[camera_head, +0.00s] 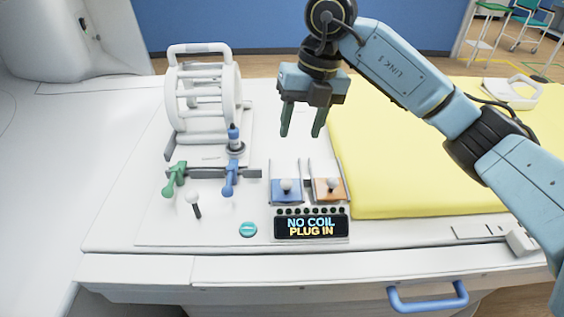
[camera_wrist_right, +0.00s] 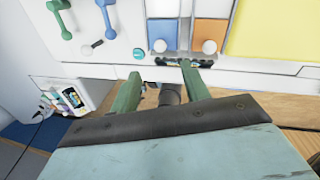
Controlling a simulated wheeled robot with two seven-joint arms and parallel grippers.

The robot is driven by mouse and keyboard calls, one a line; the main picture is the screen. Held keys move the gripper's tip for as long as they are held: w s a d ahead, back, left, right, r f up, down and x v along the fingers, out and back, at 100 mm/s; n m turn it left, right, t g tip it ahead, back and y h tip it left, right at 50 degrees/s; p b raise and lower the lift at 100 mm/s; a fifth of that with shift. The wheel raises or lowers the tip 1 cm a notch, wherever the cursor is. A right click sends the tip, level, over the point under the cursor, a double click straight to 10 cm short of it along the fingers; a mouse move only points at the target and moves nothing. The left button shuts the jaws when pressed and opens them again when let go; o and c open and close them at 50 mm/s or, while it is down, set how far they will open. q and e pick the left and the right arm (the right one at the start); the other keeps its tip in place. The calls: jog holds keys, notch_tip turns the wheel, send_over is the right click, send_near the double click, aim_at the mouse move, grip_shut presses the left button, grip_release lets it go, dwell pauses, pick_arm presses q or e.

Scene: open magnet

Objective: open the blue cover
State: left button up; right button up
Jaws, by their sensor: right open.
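My right gripper (camera_head: 303,134) is open and empty, with fingers pointing down. In the head view it appears above and behind the covers, apart from them. Its green fingers also show in the right wrist view (camera_wrist_right: 158,85). My left gripper is not in view.
A display (camera_head: 311,226) reading "NO COIL PLUG IN" sits in front of the covers. A white cage-like coil (camera_head: 205,95), a green lever (camera_head: 174,180) and a blue lever (camera_head: 230,178) stand to the left. A yellow mat (camera_head: 410,160) lies to the right.

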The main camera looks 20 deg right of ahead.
send_near(289, 179)
jog(key=f, duration=0.2)
jog(key=a+f, duration=0.1)
jog(key=f, duration=0.1)
jog(key=shift+a+f, duration=0.1)
jog(key=shift+f, duration=0.15)
jog(key=f, duration=0.3)
jog(key=shift+w+a+f+b, duration=0.1)
jog(key=shift+a+f+b, duration=0.2)
jog(key=shift+a, duration=0.05)
jog(key=shift+f, duration=0.35)
jog(key=shift+a+f, duration=0.1)
jog(key=shift+f, duration=0.05)
grip_shut()
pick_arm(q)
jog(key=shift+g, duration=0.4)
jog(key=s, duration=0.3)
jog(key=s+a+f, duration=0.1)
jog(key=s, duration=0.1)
pick_arm(e)
jog(key=shift+w, duration=0.1)
